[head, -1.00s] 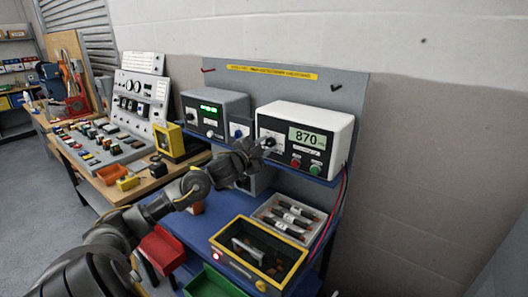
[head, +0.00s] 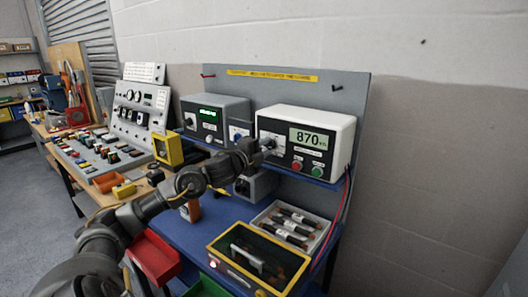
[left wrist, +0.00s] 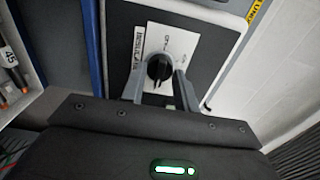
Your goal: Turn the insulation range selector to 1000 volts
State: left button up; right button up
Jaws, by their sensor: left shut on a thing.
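The insulation tester (head: 330,125) is a white box on the shelf, with a dark front, a display reading 870 and a red and a green button. Its range selector (left wrist: 159,68) is a round black knob on a white label plate in the left wrist view. My left gripper (head: 262,147) is at the left part of the tester's front. In the left wrist view my left gripper (left wrist: 160,84) has one finger on each side of the knob and is shut on it. The fingers and hand cover part of the scale, and the knob's setting is not readable. My right gripper is not in view.
A grey instrument (head: 215,118) with a green display stands left of the tester. Below are a tray of dark cylinders (head: 322,226) and a yellow-rimmed bin (head: 215,247). Red leads (head: 343,205) hang at the tester's right side.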

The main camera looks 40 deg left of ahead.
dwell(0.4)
pick_arm(q)
jog(key=o, duration=1)
jog(key=shift+c, duration=0.2)
jog(key=shift+s+f+b, duration=0.2)
jog(key=shift+s+b, duration=0.2)
jog(key=shift+s, duration=0.25)
jog(key=s+d+b, duration=0.1)
jog(key=s+b, duration=0.1)
jog(key=s, duration=0.7)
jog(key=shift+s+r, duration=0.2)
jog(key=shift+s, duration=0.05)
jog(key=shift+d, duration=0.1)
